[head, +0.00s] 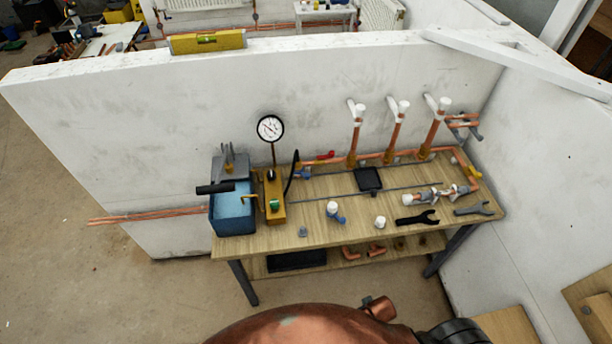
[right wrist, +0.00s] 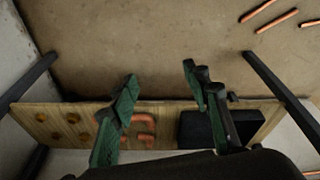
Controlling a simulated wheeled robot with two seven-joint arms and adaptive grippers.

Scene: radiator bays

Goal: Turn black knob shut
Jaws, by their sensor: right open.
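A pressure test pump (head: 274,198) with a round gauge (head: 270,128) and a small green knob (head: 274,205) stands at the left of the wooden bench (head: 345,225). A black-gripped lever (head: 214,188) lies over the blue water tank (head: 232,215) beside it. A red-handled valve (head: 325,156) and a blue one (head: 303,173) sit on the copper pipe behind. My right gripper (right wrist: 160,76) has its green fingers apart and empty in the right wrist view, facing the bench's lower shelf. My left gripper is not in view.
Upright capped copper pipes (head: 395,135) stand along the white wall (head: 200,95). The lower shelf (right wrist: 165,112) holds copper elbows (right wrist: 146,131) and a black tray (right wrist: 196,128).

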